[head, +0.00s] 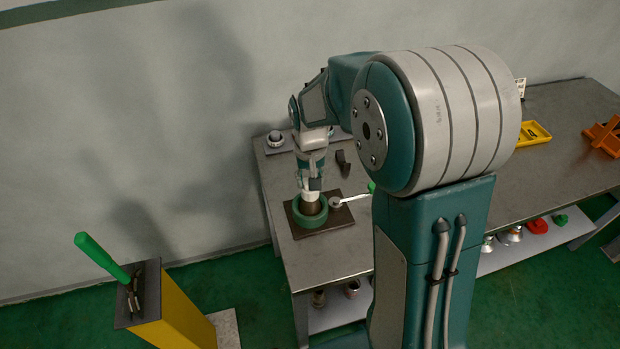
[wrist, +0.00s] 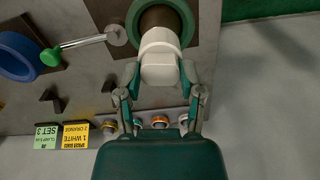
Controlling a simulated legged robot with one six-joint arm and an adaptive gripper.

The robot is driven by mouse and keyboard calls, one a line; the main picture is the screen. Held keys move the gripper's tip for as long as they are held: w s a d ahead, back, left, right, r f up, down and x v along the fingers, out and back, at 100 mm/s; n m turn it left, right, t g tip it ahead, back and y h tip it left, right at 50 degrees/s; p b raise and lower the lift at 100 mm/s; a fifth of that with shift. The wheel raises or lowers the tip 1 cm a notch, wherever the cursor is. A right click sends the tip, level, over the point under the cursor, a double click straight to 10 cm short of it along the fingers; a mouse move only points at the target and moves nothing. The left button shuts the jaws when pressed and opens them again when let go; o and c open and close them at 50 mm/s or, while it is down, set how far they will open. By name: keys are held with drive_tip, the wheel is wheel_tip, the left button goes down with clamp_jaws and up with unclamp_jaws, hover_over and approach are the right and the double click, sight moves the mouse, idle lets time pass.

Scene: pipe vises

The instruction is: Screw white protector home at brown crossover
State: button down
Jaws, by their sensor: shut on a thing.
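The white protector (wrist: 160,48) is between the fingers of my gripper (wrist: 160,76), which is shut on it. Its far end meets the brown crossover (wrist: 158,16) in the wrist view; how deep it sits on the thread cannot be told. The crossover stands inside a green vise ring (wrist: 187,18). In the head view my gripper (head: 312,184) points down over the crossover (head: 312,207), with a little of the protector (head: 309,195) showing between them. The green ring (head: 299,219) sits on a dark plate on the bench.
The vise's silver handle (wrist: 85,41) with a green knob (wrist: 51,57) sticks out beside the ring. A blue ring (wrist: 14,54) is farther along the bench. Label cards (wrist: 75,134) and several small round parts line the back edge. A yellow post (head: 175,312) stands front left.

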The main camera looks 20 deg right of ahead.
drive_tip(key=m, duration=0.6)
drive_tip(key=shift+f+m, duration=0.1)
drive_tip(key=shift+m, duration=0.3)
drive_tip(key=shift+c, duration=0.8)
unclamp_jaws()
drive_tip(key=shift+a, duration=0.1)
wheel_tip(320, 180, up, 12)
